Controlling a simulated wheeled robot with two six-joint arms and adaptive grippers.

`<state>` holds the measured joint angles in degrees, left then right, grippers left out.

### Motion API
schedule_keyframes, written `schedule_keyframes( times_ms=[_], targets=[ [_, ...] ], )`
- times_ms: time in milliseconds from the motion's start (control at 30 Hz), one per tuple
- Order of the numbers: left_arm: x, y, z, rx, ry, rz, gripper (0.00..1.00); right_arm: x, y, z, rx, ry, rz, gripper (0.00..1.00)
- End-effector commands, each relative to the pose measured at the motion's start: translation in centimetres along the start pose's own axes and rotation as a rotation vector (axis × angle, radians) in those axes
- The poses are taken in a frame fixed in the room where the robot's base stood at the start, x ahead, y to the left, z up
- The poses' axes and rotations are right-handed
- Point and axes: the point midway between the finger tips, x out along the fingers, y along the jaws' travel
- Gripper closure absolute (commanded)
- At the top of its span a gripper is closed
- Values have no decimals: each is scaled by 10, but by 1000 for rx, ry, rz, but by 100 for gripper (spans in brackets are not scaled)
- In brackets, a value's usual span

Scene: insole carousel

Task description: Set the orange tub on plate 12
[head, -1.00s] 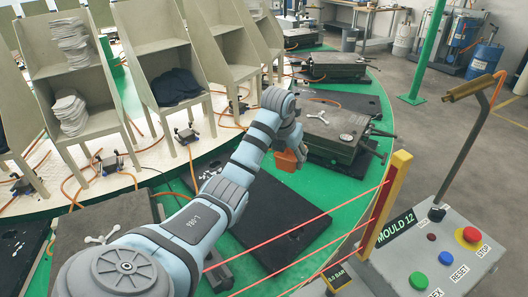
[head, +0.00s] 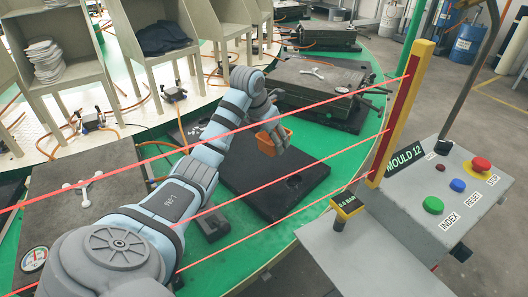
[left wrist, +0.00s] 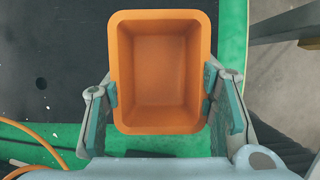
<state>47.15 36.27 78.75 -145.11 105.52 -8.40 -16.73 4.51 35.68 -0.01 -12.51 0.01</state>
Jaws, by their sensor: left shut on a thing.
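My left gripper (head: 274,122) is shut on the orange tub (head: 266,144), and its arm reaches across the red light beams. In the left wrist view the empty orange tub (left wrist: 160,72) sits between the two finger pads, open side facing the camera. The gap between tub and plate is hard to judge. I cannot read a number on the plate; the console sign (head: 405,157) says MOULD 12. My right gripper is not in view.
Red beams run to a yellow-and-red post (head: 397,115) at the right. A console (head: 440,185) with green, blue and red buttons stands beside it. A closed grey mould (head: 318,82) lies behind the plate; grey-green racks (head: 60,60) stand at the back left.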

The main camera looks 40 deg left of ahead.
Motion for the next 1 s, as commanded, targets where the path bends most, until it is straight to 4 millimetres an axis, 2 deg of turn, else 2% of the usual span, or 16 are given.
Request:
schedule_keyframes(
  times_ms=[33,133,200,367,500,567,867,900,1000],
  targets=[
    [23,0,-11,0,5,-1,80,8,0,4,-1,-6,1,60],
    [54,0,-24,0,5,-1,80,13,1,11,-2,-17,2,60],
    [68,0,-29,1,2,-1,80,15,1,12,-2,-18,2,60],
    [86,0,-36,0,2,0,80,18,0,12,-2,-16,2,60],
    [112,0,-47,1,3,-1,80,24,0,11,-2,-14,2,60],
    [117,0,-49,1,0,-1,80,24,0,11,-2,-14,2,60],
    [119,0,-50,1,0,0,80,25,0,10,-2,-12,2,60],
    [119,0,-50,1,0,0,44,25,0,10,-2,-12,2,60],
    [118,0,-49,1,0,0,28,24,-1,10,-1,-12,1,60]
  ],
)
